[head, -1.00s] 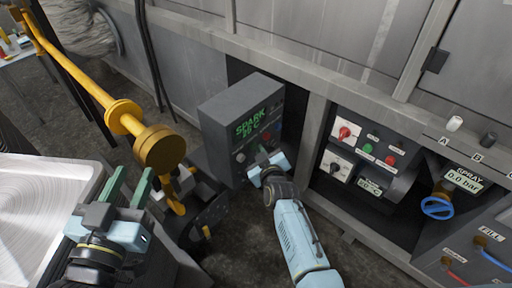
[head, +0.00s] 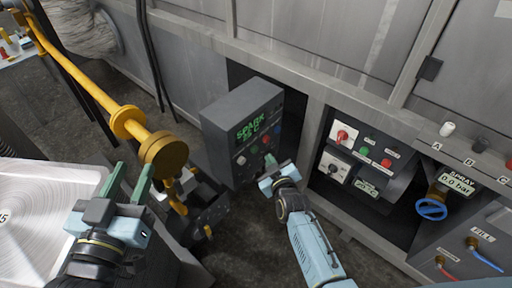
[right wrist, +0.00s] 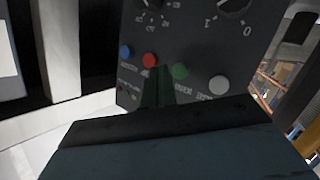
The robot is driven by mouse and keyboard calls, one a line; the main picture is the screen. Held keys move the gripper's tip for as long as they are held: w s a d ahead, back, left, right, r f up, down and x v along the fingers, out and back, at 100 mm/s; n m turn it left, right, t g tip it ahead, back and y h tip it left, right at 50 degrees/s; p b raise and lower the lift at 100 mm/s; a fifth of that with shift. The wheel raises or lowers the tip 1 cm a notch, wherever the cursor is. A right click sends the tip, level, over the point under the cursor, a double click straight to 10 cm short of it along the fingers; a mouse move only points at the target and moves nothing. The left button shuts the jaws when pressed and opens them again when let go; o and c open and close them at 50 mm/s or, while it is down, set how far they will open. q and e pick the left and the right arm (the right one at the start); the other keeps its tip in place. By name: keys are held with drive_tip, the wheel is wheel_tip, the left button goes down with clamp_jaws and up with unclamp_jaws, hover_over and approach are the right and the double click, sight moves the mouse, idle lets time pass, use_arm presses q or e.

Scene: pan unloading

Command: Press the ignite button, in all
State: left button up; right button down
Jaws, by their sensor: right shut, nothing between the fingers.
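The dark control box (head: 225,125) has a green display reading SPARK and a row of small buttons. In the right wrist view the row holds a blue button (right wrist: 125,51), a red button (right wrist: 149,60), a green button (right wrist: 180,71) and a white button (right wrist: 219,85). Their labels are upside down and too blurred to read, so I cannot tell which is ignite. My right gripper (head: 269,162) is shut and empty in front of the row. Its fingertips appear between the red and green buttons; contact is unclear. My left gripper (head: 130,180) is open and empty at the left.
A yellow pipe (head: 90,85) with a round end (head: 163,155) stands between my left gripper and the box. A pale metal pan (head: 40,195) lies at the left. Right of the box are a switch panel (head: 370,145) and a blue valve wheel (head: 431,210).

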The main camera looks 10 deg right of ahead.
drive_tip(key=shift+s+d+p, duration=0.65)
drive_tip(key=shift+s+d, duration=0.2)
drive_tip(key=shift+s, duration=0.25)
drive_tip(key=shift+r, duration=0.1)
